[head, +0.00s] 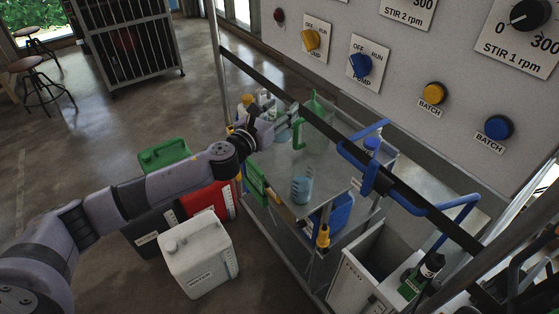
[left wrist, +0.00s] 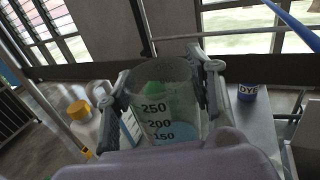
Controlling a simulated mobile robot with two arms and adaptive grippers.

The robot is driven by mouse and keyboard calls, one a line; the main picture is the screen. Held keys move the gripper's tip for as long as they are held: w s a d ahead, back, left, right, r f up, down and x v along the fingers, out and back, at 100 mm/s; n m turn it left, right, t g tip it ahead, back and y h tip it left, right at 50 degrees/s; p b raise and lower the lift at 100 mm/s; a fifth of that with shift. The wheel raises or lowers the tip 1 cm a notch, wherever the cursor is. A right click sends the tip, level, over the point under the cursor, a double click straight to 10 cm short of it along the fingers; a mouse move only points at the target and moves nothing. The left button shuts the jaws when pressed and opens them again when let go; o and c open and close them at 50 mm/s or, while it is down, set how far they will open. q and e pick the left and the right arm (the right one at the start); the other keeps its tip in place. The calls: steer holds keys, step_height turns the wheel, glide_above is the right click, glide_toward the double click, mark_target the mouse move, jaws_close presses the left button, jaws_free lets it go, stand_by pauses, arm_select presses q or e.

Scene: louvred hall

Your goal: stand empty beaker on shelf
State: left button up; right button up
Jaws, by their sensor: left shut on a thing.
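My left gripper (head: 290,126) reaches in from the left, under the dark rail and over the grey shelf (head: 272,165). It is shut on a clear beaker, which shows best in the left wrist view (left wrist: 160,100), between the two fingers (left wrist: 165,85). Its marks read 250, 200 and 150. Pale blue shows low in that view; I cannot tell whether it is inside the beaker or behind it. In the head view the held beaker is hard to separate from a green-handled clear jug (head: 299,133). Whether its base touches the shelf is unclear. My right gripper is not in view.
A beaker of blue liquid (head: 302,188) stands near the shelf's front. Blue pipes (head: 375,178) cross at right. White (head: 198,255), red and green canisters stand on the floor.

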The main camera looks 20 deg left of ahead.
mark_target(280, 140)
arm_select(q)
step_height(280, 140, down, 10)
steer(key=b, duration=0.3)
steer(key=shift+f, duration=0.15)
step_height(280, 140, down, 5)
steer(key=b, duration=0.3)
steer(key=o, duration=1.2)
steer(key=shift+o, duration=0.5)
